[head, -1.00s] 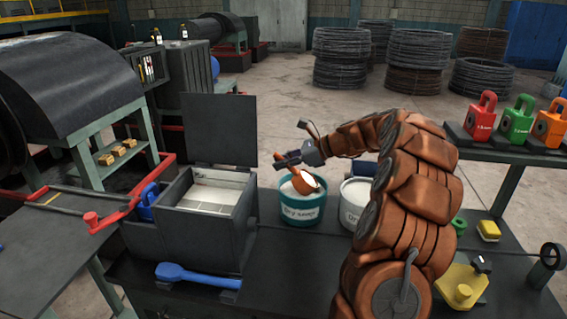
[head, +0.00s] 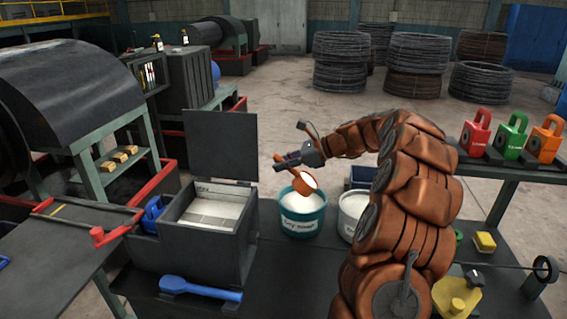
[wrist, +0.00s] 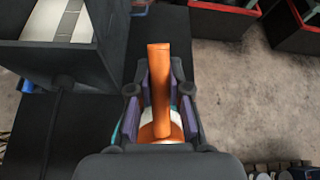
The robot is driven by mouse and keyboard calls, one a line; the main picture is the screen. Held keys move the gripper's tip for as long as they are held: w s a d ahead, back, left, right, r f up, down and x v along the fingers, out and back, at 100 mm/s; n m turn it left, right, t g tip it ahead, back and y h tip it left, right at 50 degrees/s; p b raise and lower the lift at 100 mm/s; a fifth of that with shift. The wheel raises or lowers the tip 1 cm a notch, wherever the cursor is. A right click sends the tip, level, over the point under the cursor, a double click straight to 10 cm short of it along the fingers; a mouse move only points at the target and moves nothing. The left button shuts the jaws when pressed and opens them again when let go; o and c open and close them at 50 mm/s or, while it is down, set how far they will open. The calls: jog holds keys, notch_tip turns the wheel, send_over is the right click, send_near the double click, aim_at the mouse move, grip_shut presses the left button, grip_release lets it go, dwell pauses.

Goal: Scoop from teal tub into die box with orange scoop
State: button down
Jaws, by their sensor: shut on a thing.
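My gripper (head: 288,161) is shut on the handle of the orange scoop (head: 305,184). The wrist view shows the scoop's orange handle (wrist: 160,85) between the fingers. The scoop's bowl holds white powder and is above the teal tub (head: 302,223), which has white powder in it and a label. The die box (head: 240,240) is a dark box left of the tub, with its lid (head: 220,145) raised and a pale filling inside. It also shows at the upper left of the wrist view (wrist: 85,60).
A white tub (head: 347,228) stands right of the teal tub, partly behind my arm. A blue scoop (head: 200,289) lies in front of the die box. Red, green and orange padlock-shaped blocks (head: 512,137) stand on the right shelf. Open bench lies in front of the tubs.

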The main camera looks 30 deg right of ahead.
jog(key=shift+r+g+h+p, duration=0.55)
jog(key=shift+h+p, duration=0.35)
jog(key=shift+p, duration=1.2)
jog(key=shift+f+g+h, duration=0.15)
jog(key=shift+g+h, duration=0.1)
jog(key=shift+h, duration=0.05)
jog(key=shift+n+g+h, duration=0.3)
jog(key=shift+g+h, duration=0.6)
jog(key=shift+h, duration=0.4)
jog(key=shift+r, duration=0.2)
jog(key=shift+r, duration=2.5)
